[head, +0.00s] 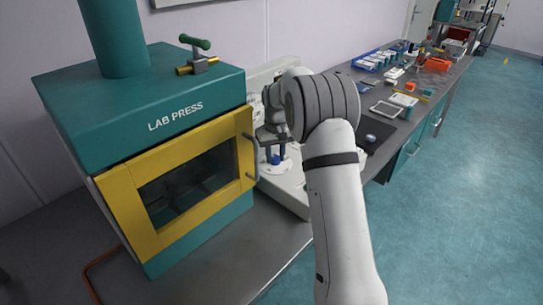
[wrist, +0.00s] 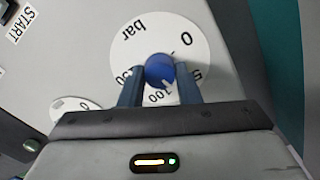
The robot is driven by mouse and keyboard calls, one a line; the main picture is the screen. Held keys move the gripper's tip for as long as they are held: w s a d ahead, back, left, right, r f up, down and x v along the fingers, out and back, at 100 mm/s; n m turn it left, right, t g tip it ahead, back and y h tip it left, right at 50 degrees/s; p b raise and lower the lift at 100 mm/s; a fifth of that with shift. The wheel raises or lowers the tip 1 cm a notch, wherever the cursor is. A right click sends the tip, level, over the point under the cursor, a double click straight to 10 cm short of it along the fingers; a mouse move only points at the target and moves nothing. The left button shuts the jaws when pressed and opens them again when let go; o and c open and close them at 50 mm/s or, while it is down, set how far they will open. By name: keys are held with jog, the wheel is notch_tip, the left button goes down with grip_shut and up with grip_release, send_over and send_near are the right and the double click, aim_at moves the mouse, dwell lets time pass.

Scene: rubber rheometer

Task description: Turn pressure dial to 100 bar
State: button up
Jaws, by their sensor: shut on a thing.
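The pressure dial is a round blue knob (wrist: 160,71) on a white scale disc (wrist: 183,32) marked "bar", with 0, 100 and partly covered numbers. A small white mark on the knob's lower right side lies close to the 100 label. My gripper (wrist: 157,76) is shut on the knob, one finger on each side. In the head view, my gripper (head: 273,138) points down at the blue knob (head: 275,159), partly behind my arm.
A smaller white dial disc (wrist: 75,106) and a START label (wrist: 22,22) are beside the scale disc. The teal and yellow lab press (head: 150,120) stands close left of my gripper. A bench with trays and small items (head: 405,100) extends behind, right.

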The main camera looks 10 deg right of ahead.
jog(key=m, duration=0.4)
jog(key=shift+s+f+m, duration=0.2)
jog(key=shift+f+m, duration=0.05)
jog(key=shift+m, duration=1.95)
jog(key=o, duration=0.7)
jog(key=shift+c, duration=0.2)
jog(key=o, duration=0.3)
jog(key=shift+r, duration=0.2)
jog(key=shift+w+r, duration=0.1)
